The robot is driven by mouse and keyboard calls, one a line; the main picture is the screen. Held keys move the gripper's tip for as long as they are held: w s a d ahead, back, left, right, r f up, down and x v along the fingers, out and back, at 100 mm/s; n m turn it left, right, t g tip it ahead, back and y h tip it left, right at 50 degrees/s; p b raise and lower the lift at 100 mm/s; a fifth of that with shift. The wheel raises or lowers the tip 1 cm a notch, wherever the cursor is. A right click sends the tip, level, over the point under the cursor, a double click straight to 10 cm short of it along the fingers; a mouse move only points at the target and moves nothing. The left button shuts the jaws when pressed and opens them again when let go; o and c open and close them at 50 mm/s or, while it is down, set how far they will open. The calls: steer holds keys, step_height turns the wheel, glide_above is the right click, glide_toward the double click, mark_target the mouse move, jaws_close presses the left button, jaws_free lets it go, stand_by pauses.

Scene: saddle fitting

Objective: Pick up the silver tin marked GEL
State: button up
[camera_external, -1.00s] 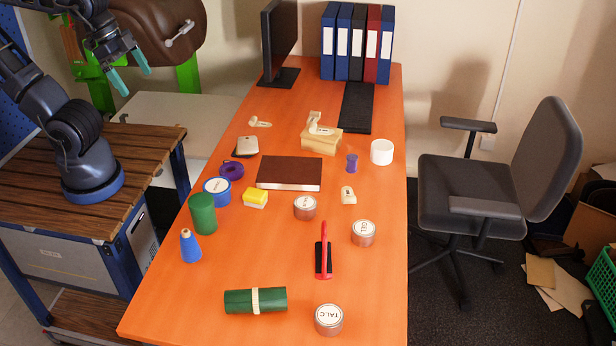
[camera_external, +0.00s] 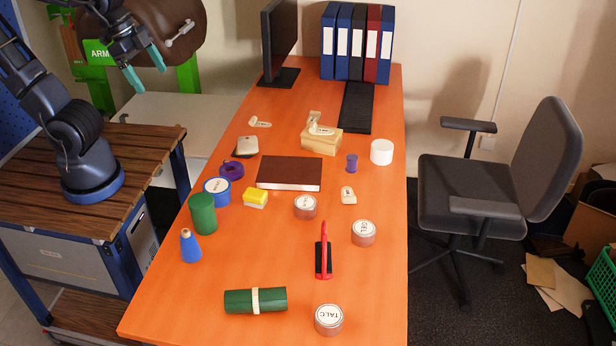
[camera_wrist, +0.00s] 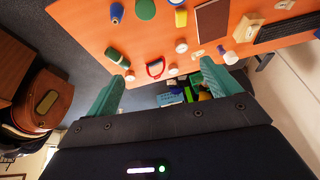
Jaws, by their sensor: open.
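The tin marked GEL (camera_external: 363,233) stands upright near the right edge of the orange table, with a white lettered lid and a coppery-silver side. It appears small in the wrist view (camera_wrist: 173,69). My gripper (camera_external: 147,78) is open and empty, high beyond the table's left side and far from the tin. Its two teal fingers are spread in the wrist view (camera_wrist: 162,82). A similar tin (camera_external: 305,207) stands left of the GEL tin, its label too small to read. A tin marked TALC (camera_external: 328,319) stands at the near end.
A red-handled tool (camera_external: 323,258) lies left of the GEL tin. A brown book (camera_external: 289,173), a yellow sponge (camera_external: 255,198), a green cylinder (camera_external: 202,214) and a green roll (camera_external: 255,301) also occupy the table. An office chair (camera_external: 480,190) stands to the right.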

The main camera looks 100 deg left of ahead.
steer(key=w+f+m, duration=0.1)
steer(key=w+m, duration=0.1)
steer(key=w, duration=1.3)
steer(key=m+g+h, duration=0.1)
steer(key=m+h, duration=0.3)
steer(key=m, duration=0.2)
glide_above(363, 227)
steer(key=s+a, duration=0.2)
steer(key=a, duration=0.1)
step_height(363, 227, down, 34)
steer(key=shift+y, duration=0.3)
steer(key=x, duration=0.5)
steer(key=shift+d+f, duration=0.1)
steer(key=shift+f, duration=0.1)
steer(key=shift+s+x, duration=0.2)
steer(key=shift+x, duration=1.15)
steer(key=shift+s+x, duration=0.15)
steer(key=shift+x, duration=1.2)
steer(key=shift+d+f, duration=0.1)
steer(key=shift+d, duration=0.05)
steer(key=c, duration=1.2)
steer(key=shift+o, duration=0.2)
